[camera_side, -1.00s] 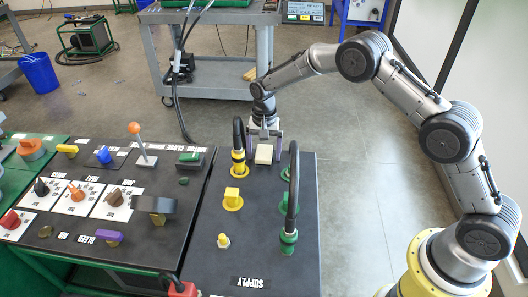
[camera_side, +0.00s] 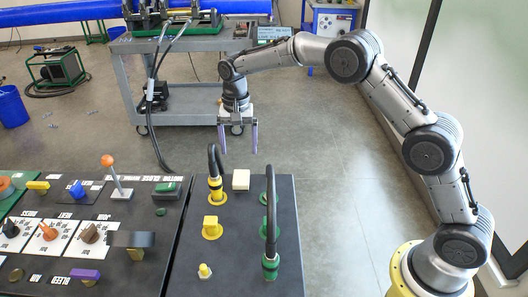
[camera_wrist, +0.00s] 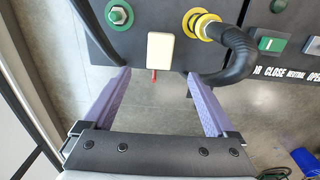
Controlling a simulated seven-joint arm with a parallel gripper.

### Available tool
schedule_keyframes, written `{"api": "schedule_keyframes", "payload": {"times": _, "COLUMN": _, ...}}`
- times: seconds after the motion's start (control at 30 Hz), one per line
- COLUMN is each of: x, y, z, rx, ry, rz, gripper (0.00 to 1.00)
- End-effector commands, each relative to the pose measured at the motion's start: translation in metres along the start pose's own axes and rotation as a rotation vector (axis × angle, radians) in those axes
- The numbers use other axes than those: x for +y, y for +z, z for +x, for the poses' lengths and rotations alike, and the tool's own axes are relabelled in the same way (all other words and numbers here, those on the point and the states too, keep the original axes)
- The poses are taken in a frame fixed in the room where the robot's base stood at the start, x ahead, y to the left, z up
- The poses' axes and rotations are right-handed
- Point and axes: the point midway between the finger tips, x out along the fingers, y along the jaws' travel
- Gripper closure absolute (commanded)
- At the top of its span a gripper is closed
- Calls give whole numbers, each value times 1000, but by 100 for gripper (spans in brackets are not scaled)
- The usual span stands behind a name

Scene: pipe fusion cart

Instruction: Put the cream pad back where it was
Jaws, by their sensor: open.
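The cream pad (camera_side: 241,180) is a small pale block lying on the black supply panel (camera_side: 190,270), near its far edge and just right of the yellow hose fitting. My gripper (camera_side: 238,148) is open, with two purple fingers pointing down, above and behind the pad. Nothing is between the fingers. In the wrist view the fingertips (camera_wrist: 158,76) are spread wider than the pad and apart from it.
A black hose rises from the yellow fitting (camera_side: 217,190) beside the pad. Another hose (camera_side: 270,215) joins green fittings on the right. A yellow knob (camera_side: 211,227) stands nearer. A control panel with switches (camera_side: 90,235) lies left, and a grey cart (camera_side: 180,80) stands behind.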

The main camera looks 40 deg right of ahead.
Motion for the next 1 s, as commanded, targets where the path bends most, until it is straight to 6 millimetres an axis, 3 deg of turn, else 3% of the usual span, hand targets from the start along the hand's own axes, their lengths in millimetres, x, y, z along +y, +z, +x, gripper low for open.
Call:
{"api": "schedule_keyframes", "payload": {"times": 0.23, "x": 4, "y": 2, "z": -10, "rx": 6, "ry": -7, "rz": -11, "gripper": 9}}
{"api": "schedule_keyframes", "payload": {"times": 0.37, "x": 21, "y": 11, "z": -44, "rx": 31, "ry": -35, "rz": -63, "gripper": 9}}
{"api": "schedule_keyframes", "payload": {"times": 0.5, "x": 59, "y": 34, "z": -95, "rx": 80, "ry": -79, "rz": -165, "gripper": 9}}
{"api": "schedule_keyframes", "payload": {"times": 0.7, "x": 123, "y": 79, "z": -150, "rx": 164, "ry": -133, "rz": -320, "gripper": 9}}
{"api": "schedule_keyframes", "payload": {"times": 0.83, "x": 167, "y": 113, "z": -169, "rx": 225, "ry": -159, "rz": -420, "gripper": 9}}
{"api": "schedule_keyframes", "payload": {"times": 1.0, "x": 224, "y": 159, "z": -175, "rx": 310, "ry": -184, "rz": -549, "gripper": 9}}
